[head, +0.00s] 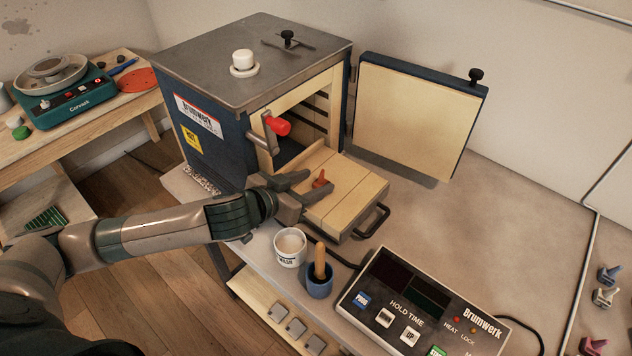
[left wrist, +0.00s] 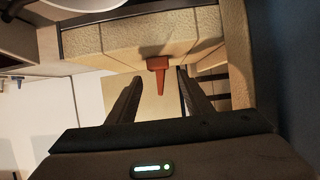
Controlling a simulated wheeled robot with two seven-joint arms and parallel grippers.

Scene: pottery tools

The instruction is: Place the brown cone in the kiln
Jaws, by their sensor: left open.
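The brown cone (head: 319,181) is small and reddish-brown. It stands upright on the pale brick surface of the pulled-out kiln shelf (head: 345,200). The kiln (head: 270,95) is a blue-sided box with a grey top, and its front is open. My left gripper (head: 316,190) is open and low over the shelf, reaching in from the left. In the left wrist view, the cone (left wrist: 158,72) appears inverted between the two spread fingers (left wrist: 160,84), near their tips. I cannot tell whether either finger touches it. My right gripper is not in view.
The kiln door (head: 415,115) is swung open to the right. A white mug (head: 290,248), a blue cup (head: 319,282) and a control box (head: 425,310) stand in front. Several small cones (head: 603,297) lie far right.

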